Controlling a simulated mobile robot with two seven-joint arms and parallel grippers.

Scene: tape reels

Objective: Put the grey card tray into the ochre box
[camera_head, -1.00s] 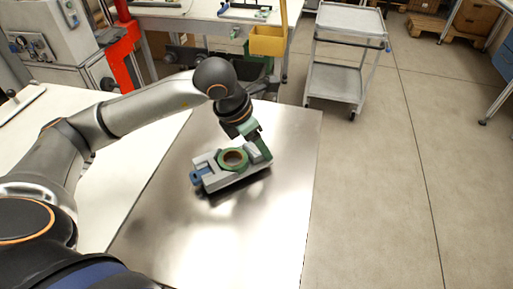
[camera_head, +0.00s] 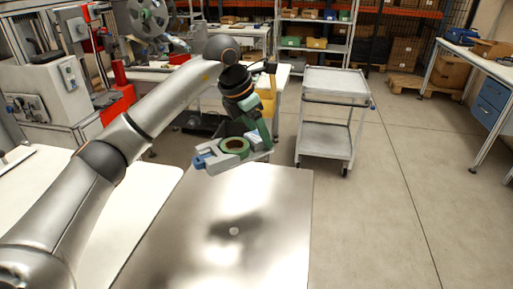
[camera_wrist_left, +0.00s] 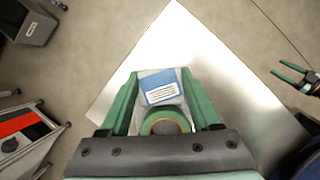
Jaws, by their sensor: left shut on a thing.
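The grey card tray (camera_head: 214,159) is held in the air above the metal table, carrying a green tape reel (camera_head: 235,146) and a blue card end. My left gripper (camera_head: 262,139) is shut on it at its right end. In the left wrist view the tray (camera_wrist_left: 148,76) sits between the green fingers (camera_wrist_left: 160,100), with a blue, white-labelled card (camera_wrist_left: 161,87) and part of the reel in sight. The ochre box (camera_head: 266,103) stands behind the gripper at the far bench, partly hidden by my arm. My right gripper (camera_wrist_left: 292,74) shows at the right edge of the wrist view, apparently open and empty.
The metal table (camera_head: 205,235) is bare below the tray. A grey two-shelf trolley (camera_head: 330,115) stands at the right beyond it, with clear floor around. A white table (camera_head: 95,215) is at left. Machinery stands behind my left arm.

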